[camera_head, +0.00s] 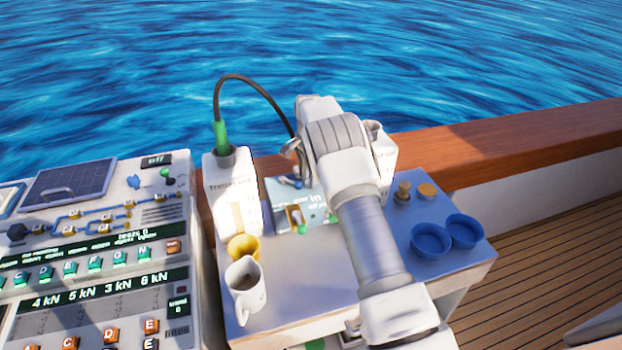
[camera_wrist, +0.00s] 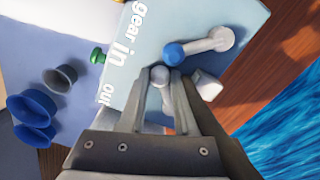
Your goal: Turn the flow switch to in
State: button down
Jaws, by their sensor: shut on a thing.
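A pale blue switch panel (camera_head: 316,207) stands on the small table, partly behind my arm. In the wrist view the panel (camera_wrist: 140,30) carries the words "gear", "in" and "out"; I can read no "flow" label. A lever with a blue tip (camera_wrist: 175,54) and a white shaft is on it, and a green knob (camera_wrist: 97,56) sits by its edge. My gripper (camera_wrist: 161,78) is shut on a grey round-ended knob (camera_wrist: 159,74) beside the blue-tipped lever. The fingers hide most of this knob. In the head view my arm hides the grip.
A white mug (camera_head: 246,292) and a yellow cup (camera_head: 243,247) stand left of the panel, blue cups (camera_head: 431,240) right. A white box (camera_head: 231,190) with a cabled green plug (camera_head: 221,139) stands behind. A console (camera_head: 100,250) is at left, a wooden rail (camera_head: 500,138) behind.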

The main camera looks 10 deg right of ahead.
jog(key=shift+w+r, duration=0.1)
dwell(0.3)
jog(key=c, duration=0.6)
grip_release()
notch_tip(320, 180, up, 17)
jog(key=p, duration=0.1)
jog(key=shift+r, duration=0.15)
